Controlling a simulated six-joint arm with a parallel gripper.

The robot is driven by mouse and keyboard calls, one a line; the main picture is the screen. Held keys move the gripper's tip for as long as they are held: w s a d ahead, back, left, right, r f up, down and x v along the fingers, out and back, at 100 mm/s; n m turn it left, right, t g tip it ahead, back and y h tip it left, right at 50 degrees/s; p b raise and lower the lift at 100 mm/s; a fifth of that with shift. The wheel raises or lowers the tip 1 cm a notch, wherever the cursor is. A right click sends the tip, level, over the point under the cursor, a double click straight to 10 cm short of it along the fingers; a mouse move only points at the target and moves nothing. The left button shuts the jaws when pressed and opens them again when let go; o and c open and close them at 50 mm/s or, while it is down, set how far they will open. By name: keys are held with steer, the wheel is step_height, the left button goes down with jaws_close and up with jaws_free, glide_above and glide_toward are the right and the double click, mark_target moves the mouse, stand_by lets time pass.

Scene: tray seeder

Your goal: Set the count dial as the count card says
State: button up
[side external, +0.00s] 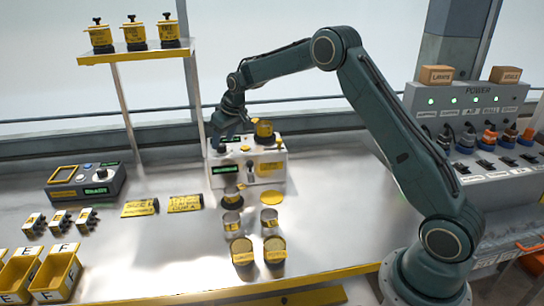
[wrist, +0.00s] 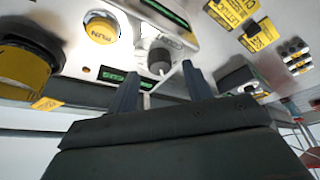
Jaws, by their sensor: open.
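The count dial (wrist: 160,62) appears to be the dark grey knob on the white seeder's top; its setting is not legible to me. My gripper (wrist: 162,82) is open, its two fingers pointing at the knob from either side, with no clear contact. In the side view my gripper (side external: 226,138) is over the left part of the white seeder (side external: 218,168) and hides the knob.
Several jars and tins stand before the seeder, including a front tin (side external: 242,255). A control box (side external: 88,183) is at left, a power panel (side external: 470,105) at right.

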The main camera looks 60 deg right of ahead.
steer(key=shift+x, duration=1.05)
steer(key=shift+c, duration=0.2)
steer(key=c, duration=0.9)
steer(key=shift+a+m, duration=0.1)
steer(key=shift+m, duration=0.3)
steer(key=m+h, duration=0.1)
steer(key=m, duration=0.3)
steer(key=shift+a+h, duration=0.1)
steer(key=shift+h, duration=0.3)
steer(key=shift+w+m+g+h, duration=0.1)
steer(key=shift+m+g+h, duration=0.5)
steer(key=shift+m, duration=1.4)
